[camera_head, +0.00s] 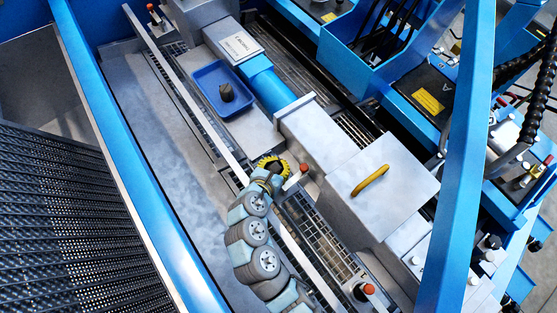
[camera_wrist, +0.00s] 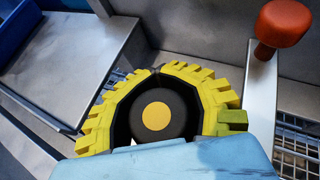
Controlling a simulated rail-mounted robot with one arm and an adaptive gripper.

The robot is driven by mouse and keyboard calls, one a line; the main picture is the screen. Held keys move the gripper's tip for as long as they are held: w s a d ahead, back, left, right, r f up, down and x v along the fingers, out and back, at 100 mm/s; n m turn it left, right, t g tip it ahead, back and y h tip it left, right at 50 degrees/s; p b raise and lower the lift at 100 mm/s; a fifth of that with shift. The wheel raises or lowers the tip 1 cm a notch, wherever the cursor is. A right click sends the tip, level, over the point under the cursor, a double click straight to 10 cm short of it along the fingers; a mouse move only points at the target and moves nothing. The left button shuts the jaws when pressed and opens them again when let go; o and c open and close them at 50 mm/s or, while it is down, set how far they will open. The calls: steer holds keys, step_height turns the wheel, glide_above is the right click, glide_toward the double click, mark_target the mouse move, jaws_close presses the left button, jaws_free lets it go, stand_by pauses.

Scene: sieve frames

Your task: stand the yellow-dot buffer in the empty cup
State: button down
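The yellow-dot buffer (camera_wrist: 157,116) is a round black piece with a yellow disc on its end, which faces the camera in the wrist view. My gripper (camera_wrist: 158,72) has yellow ridged fingers curled around it, their tips nearly meeting on the far side. In the head view my gripper (camera_head: 272,166) is over the long rail, just left of a red-capped post. The fingers and wrist hide the buffer's lower part and what is beneath it. I cannot make out an empty cup in either view.
A blue tray (camera_head: 211,75) holds a dark lump (camera_head: 226,92). A red-capped post (camera_head: 303,171) stands close to my gripper and also shows in the wrist view (camera_wrist: 284,24). A grey box with a yellow handle (camera_head: 371,180) is at right. The grey floor strip (camera_head: 150,140) at left is clear.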

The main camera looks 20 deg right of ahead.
steer(key=shift+f, duration=0.4)
steer(key=c, duration=1.4)
jaws_free()
steer(key=shift+f, duration=0.1)
steer(key=shift+c, duration=0.2)
steer(key=shift+s+r+b, duration=0.1)
steer(key=shift+r+b, duration=0.45)
steer(key=shift+b, duration=0.05)
steer(key=p+v, duration=0.1)
steer(key=v, duration=0.2)
steer(key=p+v, duration=0.1)
steer(key=v, duration=0.1)
steer(key=shift+s+a+r, duration=0.1)
steer(key=shift+a+r, duration=0.1)
steer(key=shift+r, duration=0.2)
steer(key=shift+r, duration=0.1)
